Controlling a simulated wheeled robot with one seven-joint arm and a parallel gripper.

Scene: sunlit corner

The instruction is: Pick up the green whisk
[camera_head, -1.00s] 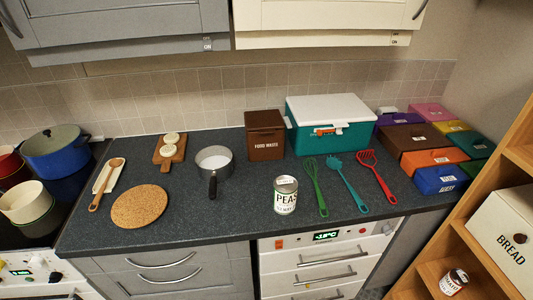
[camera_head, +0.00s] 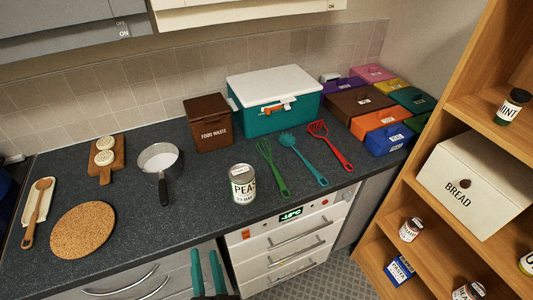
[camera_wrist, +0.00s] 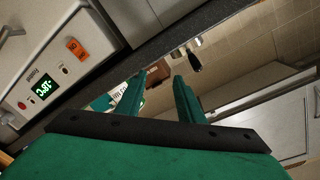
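The green whisk (camera_head: 272,169) lies on the dark countertop, its wire head toward the back wall and its handle toward the front edge. In the wrist view my gripper (camera_wrist: 158,97) is open in front of the counter edge. I cannot make out the whisk in the wrist view.
A peas can (camera_head: 243,184) stands close left of the whisk. A food waste bin (camera_head: 208,123) and a teal box (camera_head: 275,102) stand behind. A wooden shelf (camera_head: 409,190) rises at the right.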

